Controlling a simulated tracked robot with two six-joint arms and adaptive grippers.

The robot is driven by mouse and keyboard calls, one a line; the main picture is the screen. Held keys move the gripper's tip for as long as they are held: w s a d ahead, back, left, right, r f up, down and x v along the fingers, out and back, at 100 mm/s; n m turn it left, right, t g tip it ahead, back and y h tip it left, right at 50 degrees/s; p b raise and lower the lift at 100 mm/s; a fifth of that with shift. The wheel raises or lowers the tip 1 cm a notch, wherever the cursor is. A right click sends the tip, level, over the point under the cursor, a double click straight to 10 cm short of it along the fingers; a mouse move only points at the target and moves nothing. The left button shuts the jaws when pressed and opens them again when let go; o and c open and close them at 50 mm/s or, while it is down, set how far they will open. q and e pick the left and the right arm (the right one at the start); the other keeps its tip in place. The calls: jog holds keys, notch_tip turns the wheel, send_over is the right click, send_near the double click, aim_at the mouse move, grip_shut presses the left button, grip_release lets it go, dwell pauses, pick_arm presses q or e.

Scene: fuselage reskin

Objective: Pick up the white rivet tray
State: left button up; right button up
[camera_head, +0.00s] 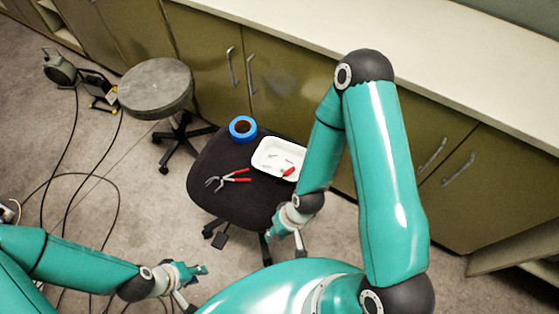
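The white rivet tray (262,164) rests on the black seat of a swivel chair (219,160), near the seat's right edge. It holds small pale pieces and a red item (289,172). My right arm passes in front of the tray's right end and hides part of it. My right gripper (285,242) is below the tray in the picture, by the front edge of the seat, apart from the tray, with fingers spread and empty. My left gripper (195,285) is at the lower left, clear of the chair, and its fingers also look spread and empty.
A blue tape roll (243,128) and red-handled pliers (229,180) share the seat with the tray. A round stool (156,88) stands to the left. Cabinets under a pale counter (440,75) run behind the chair. Cables (118,190) lie on the floor at left.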

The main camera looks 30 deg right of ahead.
jog(key=shift+w, duration=0.1)
jog(key=w+d+f+m+t+h+b, duration=0.1)
jog(key=w+d+m+t+h+b, duration=0.2)
jog(key=w+d+b, duration=0.6)
jog(key=w+d+m+t+h+b, duration=0.1)
jog(key=w+d+m+h+b, duration=0.35)
jog(key=d, duration=0.65)
jog(key=shift+m+y, duration=0.65)
jog(key=shift+y, duration=0.2)
jog(key=b+x, duration=0.1)
jog(key=x, duration=0.2)
jog(key=w+b+x, duration=0.1)
jog(key=x, duration=0.2)
jog(key=b+x, duration=0.2)
jog(key=x, duration=0.2)
jog(key=shift+w+a+r, duration=0.1)
jog(key=shift+w+r, duration=0.2)
jog(key=shift+w, duration=0.1)
jog(key=shift+b+x, duration=1.05)
jog(key=shift+x, duration=2.1)
jog(key=shift+r, duration=0.1)
jog(key=shift+f, duration=0.25)
jog(key=shift+c, duration=0.3)
grip_shut()
